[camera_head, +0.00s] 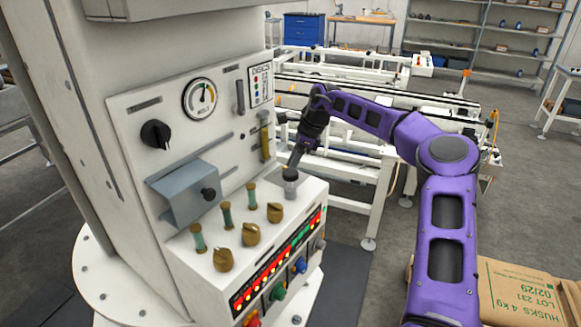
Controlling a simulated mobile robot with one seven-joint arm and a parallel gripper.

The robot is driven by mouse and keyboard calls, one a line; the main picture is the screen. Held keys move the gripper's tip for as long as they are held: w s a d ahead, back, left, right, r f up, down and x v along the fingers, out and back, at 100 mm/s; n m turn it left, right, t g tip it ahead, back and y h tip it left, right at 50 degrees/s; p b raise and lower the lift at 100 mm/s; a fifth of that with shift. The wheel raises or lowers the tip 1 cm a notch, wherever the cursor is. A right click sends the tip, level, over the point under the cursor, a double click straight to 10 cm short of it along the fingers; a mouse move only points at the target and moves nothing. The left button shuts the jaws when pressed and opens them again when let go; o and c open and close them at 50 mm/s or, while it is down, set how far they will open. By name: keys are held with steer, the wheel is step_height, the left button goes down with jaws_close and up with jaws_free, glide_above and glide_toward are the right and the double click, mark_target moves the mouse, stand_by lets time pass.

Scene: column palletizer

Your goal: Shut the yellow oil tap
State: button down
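My gripper (292,172) points down at the far right end of the panel's white ledge. It is at or just above a short grey cylinder (290,187); I cannot tell whether it touches it or whether its fingers are open. Three brass-coloured taps stand along the ledge: a near one (223,260), a middle one (250,235) and a far one (274,212). Green-filled sight tubes (227,215) stand behind them. On the front face below are coloured knobs: green (278,291), blue (300,265) and grey (320,243).
A grey box (186,194) with a black knob juts from the panel, left of the taps. A gauge (200,99), a black dial (156,134) and a yellow tube (264,140) sit above. A carton (525,295) lies at lower right. A conveyor frame (355,170) stands behind my arm.

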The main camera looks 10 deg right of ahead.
steer(key=shift+f, duration=0.1)
stand_by(0.3)
steer(key=shift+c, duration=2.3)
jaws_free()
steer(key=v, duration=1.7)
steer(key=shift+r, duration=0.25)
steer(key=shift+w+f, duration=0.1)
steer(key=x, duration=1.7)
steer(key=shift+f, duration=0.1)
